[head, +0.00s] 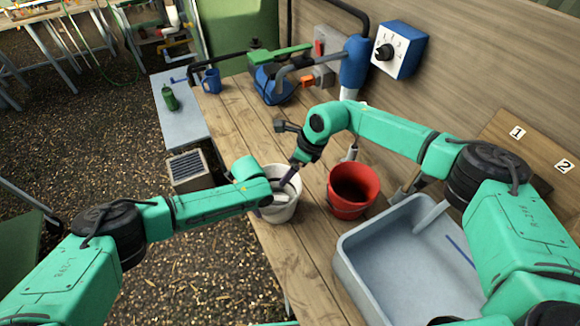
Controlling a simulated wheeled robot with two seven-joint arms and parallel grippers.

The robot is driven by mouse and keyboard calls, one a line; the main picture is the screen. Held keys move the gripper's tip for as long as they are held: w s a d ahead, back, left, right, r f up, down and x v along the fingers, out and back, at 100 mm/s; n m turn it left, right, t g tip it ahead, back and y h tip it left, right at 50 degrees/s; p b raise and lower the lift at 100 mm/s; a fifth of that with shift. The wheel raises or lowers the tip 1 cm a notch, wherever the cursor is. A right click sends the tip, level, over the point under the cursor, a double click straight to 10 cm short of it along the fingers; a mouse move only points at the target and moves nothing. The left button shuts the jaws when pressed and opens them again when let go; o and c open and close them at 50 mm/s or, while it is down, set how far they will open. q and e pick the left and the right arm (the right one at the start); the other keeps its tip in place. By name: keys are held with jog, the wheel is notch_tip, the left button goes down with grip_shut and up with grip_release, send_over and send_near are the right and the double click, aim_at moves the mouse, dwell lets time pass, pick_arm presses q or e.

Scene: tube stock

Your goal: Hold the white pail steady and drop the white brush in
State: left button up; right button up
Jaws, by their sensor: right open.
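The white pail (284,214) stands upright on the wooden bench, in the middle of the head view. My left gripper (264,209) is at the pail's left side, against or very near its rim; its fingers are too small and hidden to tell whether they grip it. My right gripper (288,179) is open and points down over the pail's mouth. A pale shape shows inside the pail below it; I cannot tell for sure whether it is the white brush, and I see no brush clearly elsewhere.
A red bucket (351,194) stands close to the right of the pail. A grey basin (352,262) is at the front right. A blue mug (212,80) and a blue machine stand farther back. The bench (240,125) is clear behind the pail.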

pick_arm(q)
jog(key=shift+r, duration=0.1)
notch_tip(320, 180, up, 12)
jog(key=s, duration=0.1)
jog(key=shift+a, duration=0.3)
